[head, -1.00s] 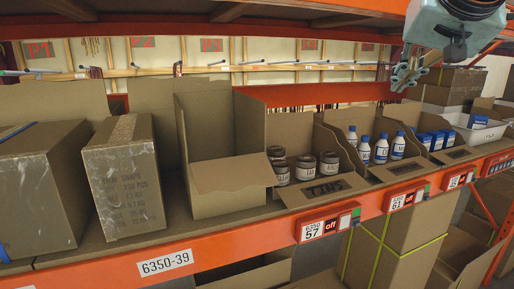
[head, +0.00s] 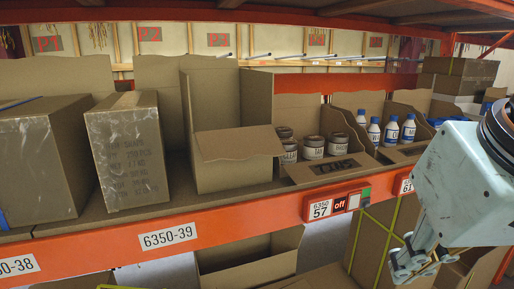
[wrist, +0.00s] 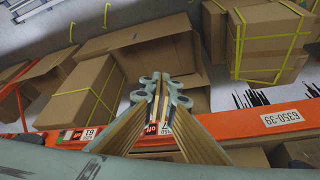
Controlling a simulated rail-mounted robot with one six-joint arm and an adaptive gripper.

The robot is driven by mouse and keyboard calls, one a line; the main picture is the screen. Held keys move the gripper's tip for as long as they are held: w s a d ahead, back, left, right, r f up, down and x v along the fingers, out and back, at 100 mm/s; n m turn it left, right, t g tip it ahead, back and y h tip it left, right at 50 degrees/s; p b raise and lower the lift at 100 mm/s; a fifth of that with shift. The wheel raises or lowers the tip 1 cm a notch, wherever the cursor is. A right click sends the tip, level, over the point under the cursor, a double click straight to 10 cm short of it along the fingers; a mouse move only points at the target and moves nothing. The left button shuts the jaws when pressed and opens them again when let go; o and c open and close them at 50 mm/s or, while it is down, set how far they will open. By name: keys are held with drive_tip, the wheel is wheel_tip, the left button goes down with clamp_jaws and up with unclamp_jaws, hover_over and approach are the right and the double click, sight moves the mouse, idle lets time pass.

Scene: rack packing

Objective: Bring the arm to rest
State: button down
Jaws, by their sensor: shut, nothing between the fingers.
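My gripper (head: 412,265) hangs at the lower right of the head view, in front of the orange shelf edge and below the label strip. It points down and to the left. In the wrist view its fingers (wrist: 160,88) come together at their tips, with nothing between them. The tips appear over the lower level, near cardboard boxes and the label 57. My arm's wrist body covers the right end of the shelf in the head view.
The orange shelf edge (head: 240,218) runs across the rack. On it stand an open empty box (head: 240,155), a bin of jars (head: 313,147), white bottles (head: 391,132) and taped cartons (head: 127,150). Lower-level boxes (wrist: 267,35) have yellow straps. Free room lies in front of the left shelf.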

drive_tip(key=s+f, duration=0.4)
drive_tip(key=shift+s+a+g+b, duration=0.2)
drive_tip(key=shift+s+g+b, duration=0.15)
drive_tip(key=shift+g+b, duration=0.05)
drive_tip(key=shift+w+r, duration=0.1)
idle(1.8)
